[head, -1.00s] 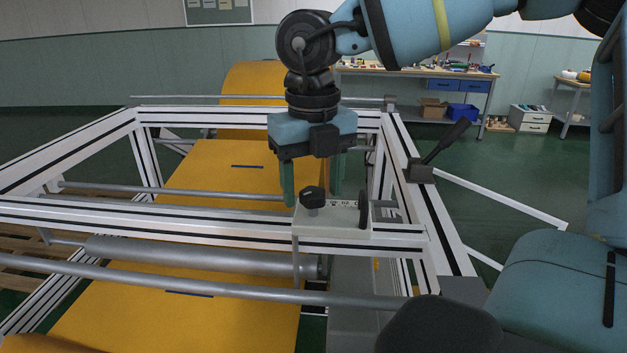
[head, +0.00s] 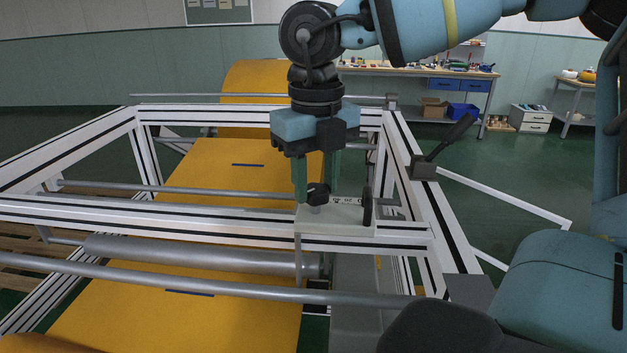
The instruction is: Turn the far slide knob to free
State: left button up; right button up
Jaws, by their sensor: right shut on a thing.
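The slide knob (head: 318,195) is a small black lobed knob. It stands upright on a light grey slide plate (head: 337,221) on the frame's cross rail. My right gripper (head: 317,190) comes down from above with its two green fingers on either side of the knob and is shut on it. Small markings on the plate (head: 347,202) are too small to read. My left gripper is not in view.
A black disc (head: 367,206) stands upright at the plate's right end. A black lever (head: 449,140) rises from the right frame beam. Yellow felt (head: 225,180) runs under the rails and a grey roller (head: 190,253). A workbench (head: 410,72) stands at the back.

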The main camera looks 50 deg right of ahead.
jog(key=n+b, duration=0.1)
jog(key=n, duration=0.1)
jog(key=shift+f+n, duration=0.15)
jog(key=shift+n, duration=0.15)
jog(key=n+b, duration=0.1)
jog(key=n, duration=0.2)
jog(key=shift+n, duration=0.3)
jog(key=n+b, duration=0.1)
jog(key=n, duration=0.2)
jog(key=shift+n, duration=0.3)
jog(key=n, duration=0.5)
jog(key=shift+n+b, duration=0.3)
jog(key=shift+b, duration=0.05)
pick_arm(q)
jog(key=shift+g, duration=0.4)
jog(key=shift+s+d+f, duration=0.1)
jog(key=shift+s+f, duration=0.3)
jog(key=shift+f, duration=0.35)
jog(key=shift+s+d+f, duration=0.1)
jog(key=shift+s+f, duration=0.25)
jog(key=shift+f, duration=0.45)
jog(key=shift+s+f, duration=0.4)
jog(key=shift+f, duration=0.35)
pick_arm(e)
jog(key=shift+n, duration=2.5)
jog(key=o, duration=1)
